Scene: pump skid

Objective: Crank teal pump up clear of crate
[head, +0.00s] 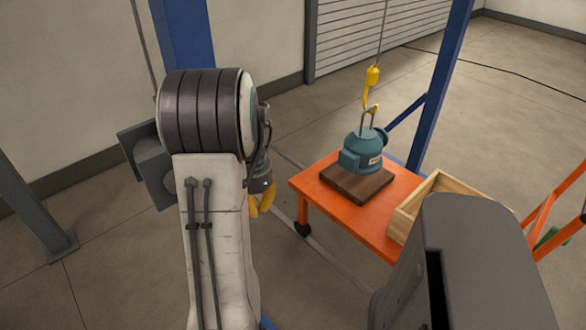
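The teal pump (364,150) sits upright on a dark brown wooden block (350,186) on an orange cart. A yellow hook (372,78) on a cable hangs right above it, at the pump's metal lifting loop (368,118). I cannot tell whether the hook bears any load. The pale wooden crate (406,214) stands on the cart to the right of the pump, partly hidden. My gripper (262,200) shows as yellow fingers beside my arm, left of the cart. My arm hides part of it, so its opening is unclear. No crank handle can be made out.
A grey box (148,160) is by the blue post (186,35) behind my arm. Another blue post (440,85) stands behind the orange cart (318,180). An orange frame (545,215) is at the far right. Floor between my arm and cart is open.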

